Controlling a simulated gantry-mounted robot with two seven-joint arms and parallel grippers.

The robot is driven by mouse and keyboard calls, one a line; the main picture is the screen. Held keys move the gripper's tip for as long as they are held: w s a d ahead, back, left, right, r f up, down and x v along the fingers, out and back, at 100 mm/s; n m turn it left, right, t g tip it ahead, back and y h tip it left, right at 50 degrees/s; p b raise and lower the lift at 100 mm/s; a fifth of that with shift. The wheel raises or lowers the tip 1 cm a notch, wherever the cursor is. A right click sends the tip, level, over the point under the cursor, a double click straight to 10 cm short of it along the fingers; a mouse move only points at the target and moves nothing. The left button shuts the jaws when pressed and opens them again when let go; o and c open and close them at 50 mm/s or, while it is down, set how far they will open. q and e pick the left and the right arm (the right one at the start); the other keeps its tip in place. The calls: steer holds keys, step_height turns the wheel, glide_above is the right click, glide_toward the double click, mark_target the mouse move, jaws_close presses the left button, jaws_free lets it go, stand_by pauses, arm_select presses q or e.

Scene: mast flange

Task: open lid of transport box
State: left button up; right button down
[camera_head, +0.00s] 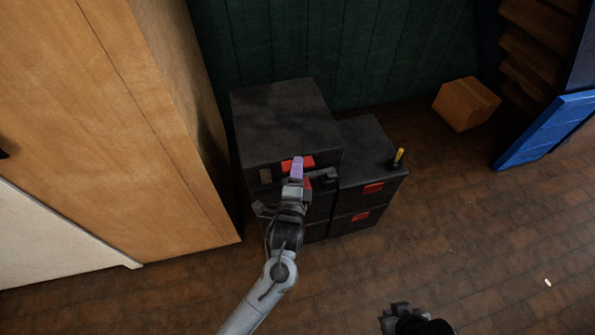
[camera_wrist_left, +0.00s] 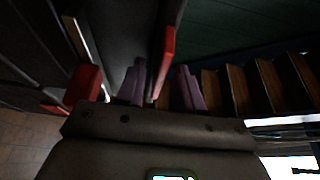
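The transport box (camera_head: 285,115) is a large black case with a flat closed lid and red front latches, standing against the green wall. My left gripper (camera_head: 296,172) is at the box's upper front edge, by a red latch (camera_head: 308,162). In the left wrist view the two purple fingers (camera_wrist_left: 162,88) stand apart, with the dark box edge and a red piece (camera_wrist_left: 166,58) showing between and beyond them. I cannot tell whether the fingers touch it. My right gripper (camera_head: 402,312) is at the bottom edge of the head view, away from the boxes; its fingers are unclear.
A lower black case (camera_head: 365,145) with red latches adjoins on the right, with a yellow-handled object (camera_head: 397,158) on top. A wooden cabinet (camera_head: 150,120) stands close on the left. A cardboard box (camera_head: 466,103) and a blue panel (camera_head: 545,130) are farther right. The right-hand brick floor is mostly clear.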

arm_select(q)
jaws_close()
steer(key=shift+r, duration=0.1)
stand_by(0.4)
